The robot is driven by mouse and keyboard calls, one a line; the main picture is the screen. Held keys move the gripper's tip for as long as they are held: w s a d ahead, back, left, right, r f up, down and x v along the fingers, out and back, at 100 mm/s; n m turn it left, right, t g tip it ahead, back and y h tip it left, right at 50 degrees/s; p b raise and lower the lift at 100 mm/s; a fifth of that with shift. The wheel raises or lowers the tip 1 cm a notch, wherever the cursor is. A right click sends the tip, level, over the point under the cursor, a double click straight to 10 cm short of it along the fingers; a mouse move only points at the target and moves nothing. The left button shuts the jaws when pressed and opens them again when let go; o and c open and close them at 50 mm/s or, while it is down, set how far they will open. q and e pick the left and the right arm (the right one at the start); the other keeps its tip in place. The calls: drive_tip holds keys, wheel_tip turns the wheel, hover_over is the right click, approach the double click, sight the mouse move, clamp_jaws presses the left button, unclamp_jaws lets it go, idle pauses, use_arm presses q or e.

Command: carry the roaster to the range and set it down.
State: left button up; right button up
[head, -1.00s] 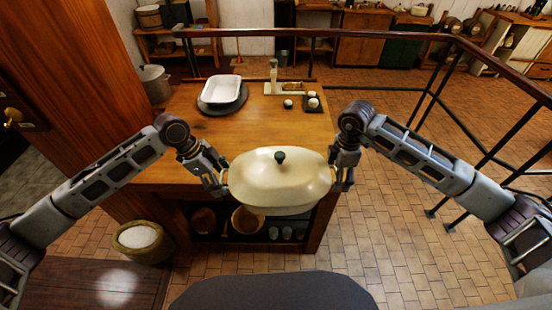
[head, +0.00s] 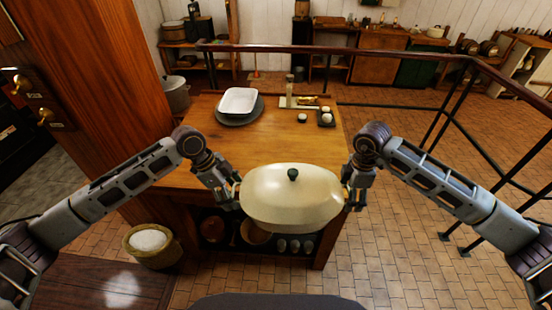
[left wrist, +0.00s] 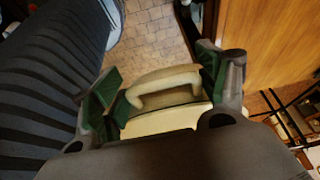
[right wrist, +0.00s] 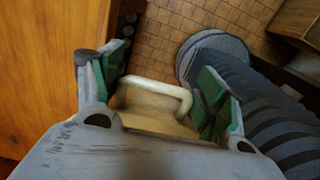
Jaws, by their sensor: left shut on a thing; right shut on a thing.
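The roaster (head: 290,202) is a cream oval pot with its lid on and a dark green knob. It is held level between my two grippers, in front of the wooden table's near edge. My left gripper (head: 235,196) is shut on its left handle, a cream loop that shows in the left wrist view (left wrist: 163,78). My right gripper (head: 348,196) is shut on its right handle, which shows in the right wrist view (right wrist: 155,87). No range can be made out with certainty; a dark fixture with brass knobs (head: 44,116) shows at the left edge.
The wooden table (head: 180,170) carries a white dish (head: 238,100) and a small board with several items. A basket of white stuff (head: 150,240) stands on the floor at left. A railing (head: 420,58) runs behind and right. Tiled floor is open at right.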

use_arm(q)
drive_tip(key=shift+f, duration=0.1)
use_arm(e)
drive_tip(key=shift+f, duration=0.1)
